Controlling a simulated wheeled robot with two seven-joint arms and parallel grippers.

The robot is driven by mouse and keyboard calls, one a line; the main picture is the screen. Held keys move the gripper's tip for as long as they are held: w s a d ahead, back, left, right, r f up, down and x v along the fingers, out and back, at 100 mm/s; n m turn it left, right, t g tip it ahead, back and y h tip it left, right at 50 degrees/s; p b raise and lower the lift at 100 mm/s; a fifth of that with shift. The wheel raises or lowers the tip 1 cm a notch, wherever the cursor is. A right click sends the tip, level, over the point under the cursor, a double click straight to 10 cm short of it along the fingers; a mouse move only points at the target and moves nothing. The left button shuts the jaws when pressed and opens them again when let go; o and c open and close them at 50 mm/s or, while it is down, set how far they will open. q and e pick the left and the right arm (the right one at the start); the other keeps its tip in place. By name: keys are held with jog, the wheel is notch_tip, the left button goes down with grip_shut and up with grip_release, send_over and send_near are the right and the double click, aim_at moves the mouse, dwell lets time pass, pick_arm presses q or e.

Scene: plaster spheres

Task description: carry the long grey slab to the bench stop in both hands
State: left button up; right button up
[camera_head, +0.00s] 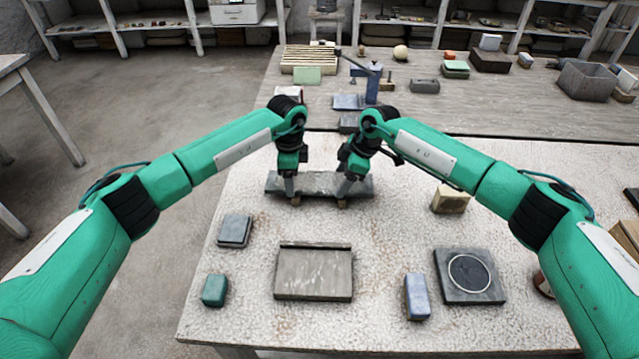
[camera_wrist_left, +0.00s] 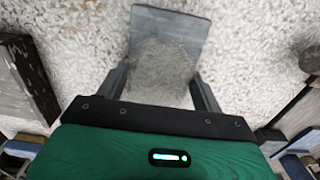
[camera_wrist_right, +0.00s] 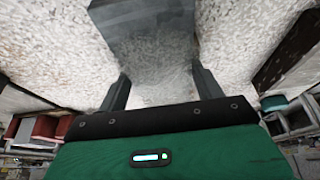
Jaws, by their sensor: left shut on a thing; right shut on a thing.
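The long grey slab (camera_head: 319,183) lies crosswise near the far edge of the near table in the head view. My left gripper (camera_head: 290,194) is shut on its left part, and my right gripper (camera_head: 345,194) is shut on its right part. The slab also shows between the fingers in the left wrist view (camera_wrist_left: 168,28) and the right wrist view (camera_wrist_right: 150,35). It looks about level; I cannot tell if it touches the table. A grey wooden board with a raised strip along its far edge, apparently the bench stop (camera_head: 314,275), lies nearer, in the table's middle.
A dark blue-grey block (camera_head: 235,230) and a green block (camera_head: 215,290) lie left of the board. A blue block (camera_head: 417,296) and a dark plate with a ring (camera_head: 469,276) lie right. A tan block (camera_head: 451,199) is right of the slab. The surface between slab and board is clear.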

pick_arm(q)
jog(key=shift+r, duration=0.2)
pick_arm(e)
jog(key=shift+r, duration=0.2)
